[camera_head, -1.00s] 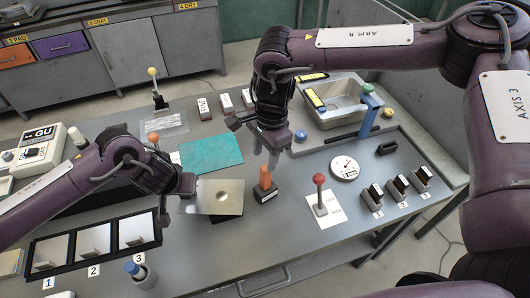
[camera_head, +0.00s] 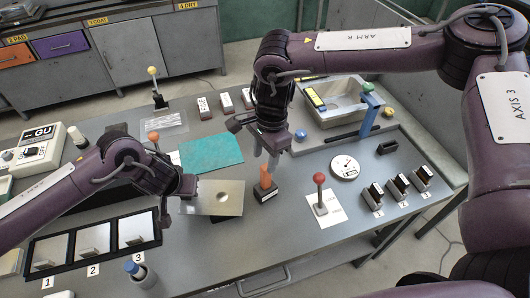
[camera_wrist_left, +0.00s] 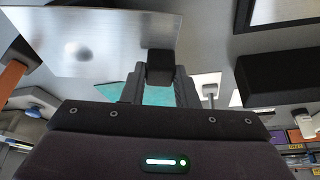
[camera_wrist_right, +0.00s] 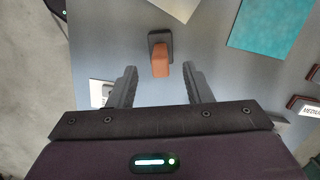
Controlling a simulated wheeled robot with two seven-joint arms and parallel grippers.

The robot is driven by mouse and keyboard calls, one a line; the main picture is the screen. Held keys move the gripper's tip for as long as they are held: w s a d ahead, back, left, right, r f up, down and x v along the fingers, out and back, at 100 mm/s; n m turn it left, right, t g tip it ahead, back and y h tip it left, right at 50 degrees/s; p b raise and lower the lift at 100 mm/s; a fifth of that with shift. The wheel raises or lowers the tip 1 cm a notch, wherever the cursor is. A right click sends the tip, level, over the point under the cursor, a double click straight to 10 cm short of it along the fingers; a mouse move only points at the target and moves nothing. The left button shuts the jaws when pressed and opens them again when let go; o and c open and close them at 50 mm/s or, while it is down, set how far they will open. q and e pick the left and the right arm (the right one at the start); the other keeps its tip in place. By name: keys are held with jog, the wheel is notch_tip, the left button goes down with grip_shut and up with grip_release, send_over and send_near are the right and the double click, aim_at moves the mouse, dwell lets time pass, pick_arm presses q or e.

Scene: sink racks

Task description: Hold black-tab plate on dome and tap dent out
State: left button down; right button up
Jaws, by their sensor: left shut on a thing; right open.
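A thin metal plate (camera_head: 232,189) with a round dent-like mark near its middle is held level by my left gripper (camera_head: 188,187). In the left wrist view the plate (camera_wrist_left: 90,42) ends in a black tab (camera_wrist_left: 160,66) pinched between the fingers (camera_wrist_left: 160,85). No dome shows; what lies under the plate is hidden. An orange block-like handle (camera_head: 265,177) stands upright in a dark base to the right of the plate. My right gripper (camera_head: 266,160) is open and empty above it. In the right wrist view the orange handle (camera_wrist_right: 162,68) lies between and beyond the open fingers (camera_wrist_right: 160,88).
A teal mat (camera_head: 212,151) lies behind the plate. A red-knobbed lever (camera_head: 319,190) and a round dial (camera_head: 345,168) stand to the right. A black tray (camera_head: 70,262) of numbered panels is at front left. A sink basin (camera_head: 340,98) is at the back. The table's front middle is clear.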

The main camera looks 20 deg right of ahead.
jog(key=shift+f, duration=4)
grip_shut()
jog(key=shift+r, duration=5.1)
jog(key=a, duration=1.2)
jog(key=shift+a, duration=0.3)
jog(key=shift+f, duration=0.2)
jog(key=shift+f, duration=0.6)
jog(key=shift+f, duration=0.1)
